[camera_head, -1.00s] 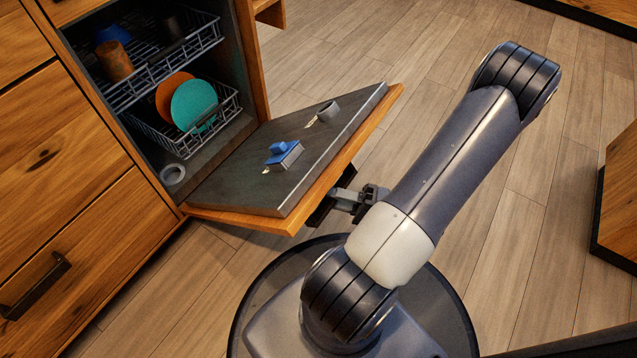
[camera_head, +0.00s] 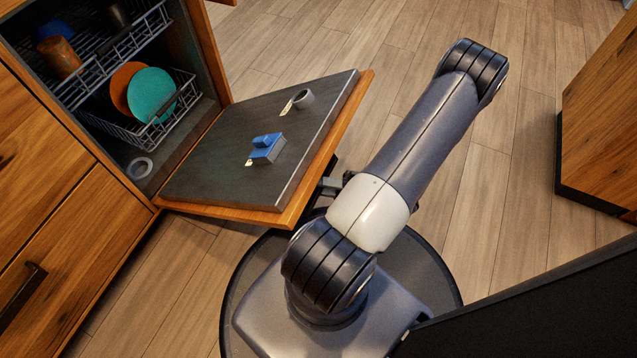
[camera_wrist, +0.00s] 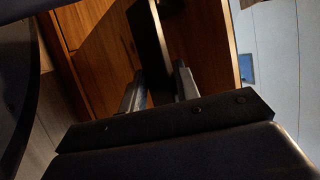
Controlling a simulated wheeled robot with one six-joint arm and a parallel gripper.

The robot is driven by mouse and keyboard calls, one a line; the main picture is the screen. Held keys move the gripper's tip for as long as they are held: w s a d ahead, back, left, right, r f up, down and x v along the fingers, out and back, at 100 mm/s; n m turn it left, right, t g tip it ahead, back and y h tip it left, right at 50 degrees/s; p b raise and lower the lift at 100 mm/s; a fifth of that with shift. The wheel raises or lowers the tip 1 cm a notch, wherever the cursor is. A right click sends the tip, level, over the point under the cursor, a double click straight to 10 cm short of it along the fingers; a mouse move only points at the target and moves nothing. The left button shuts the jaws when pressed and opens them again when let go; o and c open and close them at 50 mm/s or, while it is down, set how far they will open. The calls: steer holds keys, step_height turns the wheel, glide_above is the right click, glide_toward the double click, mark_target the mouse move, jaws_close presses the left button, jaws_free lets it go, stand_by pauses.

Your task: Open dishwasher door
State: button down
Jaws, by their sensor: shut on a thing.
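The dishwasher door (camera_head: 215,160) is folded down and stands well open, tilted outward from the tub, with a dark inner panel and an orange-brown wooden front. My gripper (camera_wrist: 160,90) is at the door's outer side; in the wrist view its two fingers are around the black handle bar (camera_wrist: 150,42) on the wooden front (camera_wrist: 200,40). In the head view my gripper (camera_head: 328,187) is mostly hidden behind the door's edge and my arm.
The upper rack (camera_head: 95,65) holds cups; the lower rack (camera_head: 120,130) holds an orange plate (camera_head: 122,85) and a teal plate (camera_head: 152,95). Wooden drawers (camera_head: 60,230) are at left. Another wooden cabinet (camera_head: 605,120) stands at right. Floor (camera_head: 480,200) between is clear.

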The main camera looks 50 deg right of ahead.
steer(key=shift+w+f, duration=0.15)
steer(key=shift+f, duration=0.1)
steer(key=c, duration=1)
jaws_free()
steer(key=shift+r, duration=0.1)
steer(key=v, duration=1)
steer(key=shift+s+d, duration=0.25)
